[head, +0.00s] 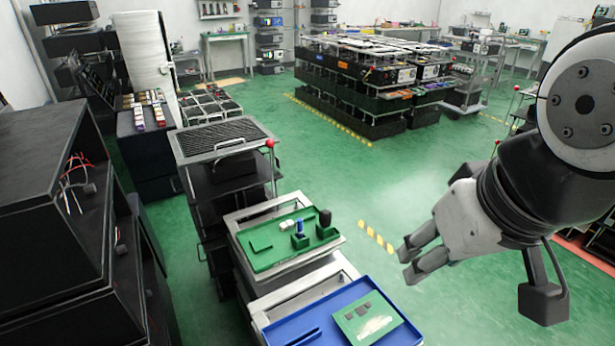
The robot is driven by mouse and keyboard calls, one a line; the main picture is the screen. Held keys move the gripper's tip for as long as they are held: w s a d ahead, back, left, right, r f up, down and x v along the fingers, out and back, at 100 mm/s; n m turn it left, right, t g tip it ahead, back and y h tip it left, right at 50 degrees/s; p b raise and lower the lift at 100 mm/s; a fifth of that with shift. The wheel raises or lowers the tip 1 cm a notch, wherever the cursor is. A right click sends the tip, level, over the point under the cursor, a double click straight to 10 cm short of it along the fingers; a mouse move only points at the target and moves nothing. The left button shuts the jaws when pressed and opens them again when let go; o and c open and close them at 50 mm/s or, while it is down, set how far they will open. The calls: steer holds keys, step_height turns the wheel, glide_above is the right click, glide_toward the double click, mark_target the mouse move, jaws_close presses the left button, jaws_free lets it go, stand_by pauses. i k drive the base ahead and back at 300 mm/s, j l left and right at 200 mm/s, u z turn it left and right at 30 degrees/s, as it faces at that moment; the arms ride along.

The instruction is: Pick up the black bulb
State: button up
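A black bulb (325,217) stands upright at the right end of a green tray (265,262), with green below it. A blue item (300,227) stands on a green block to its left, with small white pieces (287,248) beside it. My gripper (408,263) is at the right, over the floor in the picture, apart from the tray and the bulb. Its two fingers point left with a gap between them. Nothing shows between the fingers.
A blue tray (290,333) with a green board (368,318) is in front of the green tray. A black-topped cart (222,138) with red knobs stands behind. Dark shelving (50,220) fills the left side. Green floor (350,185) is clear to the right of the trays.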

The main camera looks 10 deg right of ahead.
mark_target(325, 215)
steer(key=l+u, duration=0.35)
steer(key=l, duration=0.55)
steer(key=l+u, duration=0.35)
steer(key=l, duration=0.55)
steer(key=i+l+u, duration=0.15)
steer(key=l+u, duration=0.35)
steer(key=l, duration=0.75)
steer(key=l+u, duration=0.5)
steer(key=l, duration=0.7)
steer(key=l+u, duration=0.2)
steer(key=l, duration=0.4)
steer(key=i, duration=0.05)
